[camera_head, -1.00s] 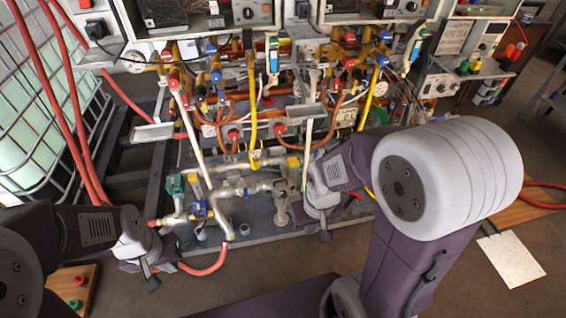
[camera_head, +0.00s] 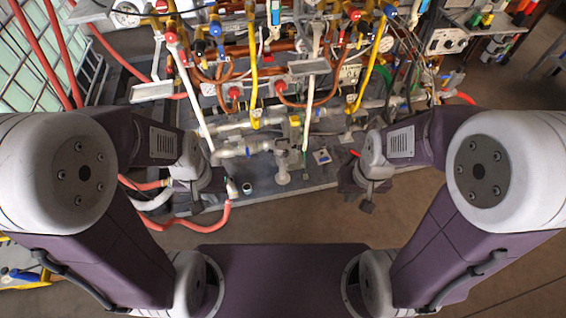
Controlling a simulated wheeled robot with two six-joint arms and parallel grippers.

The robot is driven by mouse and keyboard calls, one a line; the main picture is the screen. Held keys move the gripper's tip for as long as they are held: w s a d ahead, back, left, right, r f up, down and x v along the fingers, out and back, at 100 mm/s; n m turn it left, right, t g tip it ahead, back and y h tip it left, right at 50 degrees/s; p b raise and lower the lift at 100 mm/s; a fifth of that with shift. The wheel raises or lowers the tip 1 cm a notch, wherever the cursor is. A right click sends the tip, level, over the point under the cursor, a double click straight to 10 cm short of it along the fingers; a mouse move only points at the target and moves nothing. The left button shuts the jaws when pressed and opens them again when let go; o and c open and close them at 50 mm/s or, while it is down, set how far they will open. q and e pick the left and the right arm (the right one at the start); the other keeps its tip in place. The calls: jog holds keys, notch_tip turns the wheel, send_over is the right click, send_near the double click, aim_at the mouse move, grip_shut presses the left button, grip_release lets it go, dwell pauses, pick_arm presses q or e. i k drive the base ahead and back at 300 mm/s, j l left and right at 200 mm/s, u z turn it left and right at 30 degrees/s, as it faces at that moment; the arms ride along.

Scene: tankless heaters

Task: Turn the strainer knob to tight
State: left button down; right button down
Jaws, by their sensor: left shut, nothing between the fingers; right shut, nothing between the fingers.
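I cannot tell for sure which part is the strainer knob. Low grey pipework (camera_head: 240,149) runs along the bottom of the heater rig, with an upright grey fitting (camera_head: 282,165) near its middle. My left gripper (camera_head: 195,208) points down at the left of this pipework, apart from the upright fitting, shut and empty. My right gripper (camera_head: 366,206) points down to the right of the upright fitting, shut and empty. My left arm covers part of the rig's lower left.
Red hoses (camera_head: 180,224) loop on the floor below my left gripper. Yellow pipes (camera_head: 253,70) and copper pipes (camera_head: 300,100) hang above the grey pipework. A wire cage tank (camera_head: 35,70) stands at left. Brown floor (camera_head: 300,222) between my arms is clear.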

aim_at(285, 153)
jog(key=i+j+u, duration=0.15)
jog(key=i+j, duration=0.25)
jog(key=i+j+u, duration=0.1)
jog(key=i+j, duration=0.2)
jog(key=i, duration=0.35)
